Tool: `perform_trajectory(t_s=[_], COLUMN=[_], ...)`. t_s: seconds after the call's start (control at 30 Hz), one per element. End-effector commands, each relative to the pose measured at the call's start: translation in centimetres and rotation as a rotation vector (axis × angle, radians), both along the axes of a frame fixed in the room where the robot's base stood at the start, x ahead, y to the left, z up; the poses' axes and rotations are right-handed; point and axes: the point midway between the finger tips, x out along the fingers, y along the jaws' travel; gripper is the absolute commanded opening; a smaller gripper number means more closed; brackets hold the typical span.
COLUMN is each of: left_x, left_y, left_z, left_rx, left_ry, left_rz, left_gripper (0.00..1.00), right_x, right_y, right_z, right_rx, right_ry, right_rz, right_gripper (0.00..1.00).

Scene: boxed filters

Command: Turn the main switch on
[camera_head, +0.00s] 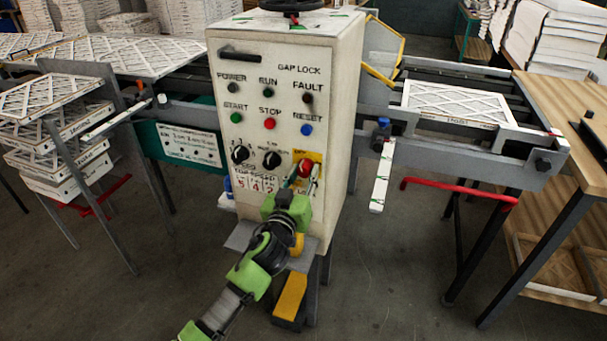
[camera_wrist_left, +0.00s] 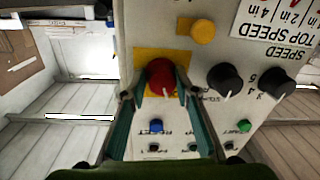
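The main switch is a red knob (camera_head: 304,168) on a yellow plate at the lower right of the cabinet's front panel. In the left wrist view the red knob (camera_wrist_left: 161,77) shows a small pale mark at its lower edge, and the panel appears upside down. My left gripper (camera_head: 303,184) reaches up from below, in front of the panel. Its two fingers (camera_wrist_left: 160,92) stand apart, one on each side of the knob. They look open around it; I cannot tell whether either finger touches it. My right gripper is in neither view.
The white control cabinet (camera_head: 265,95) carries several lights and buttons and two black knobs (camera_head: 271,159) left of the switch. A yellow round button (camera_wrist_left: 202,31) is close by. Conveyor rails (camera_head: 465,135) flank the cabinet. A red bar (camera_head: 455,190) juts out at right. The front floor is clear.

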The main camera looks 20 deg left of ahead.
Motion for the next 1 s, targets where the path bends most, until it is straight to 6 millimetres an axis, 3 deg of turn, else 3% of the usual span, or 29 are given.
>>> perform_trajectory(t_s=[0.43,1.0], left_x=[0.04,0.08], left_y=[0.35,0.39], left_z=[-0.05,0.12], left_rx=[0.133,0.652], left_ry=[-0.004,-0.024], left_rz=[0.006,0.006], left_gripper=[0.05,0.04], right_x=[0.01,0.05], right_y=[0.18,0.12], right_z=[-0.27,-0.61], right_rx=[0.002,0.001], right_ry=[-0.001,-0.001], right_rz=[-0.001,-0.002], right_gripper=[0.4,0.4])
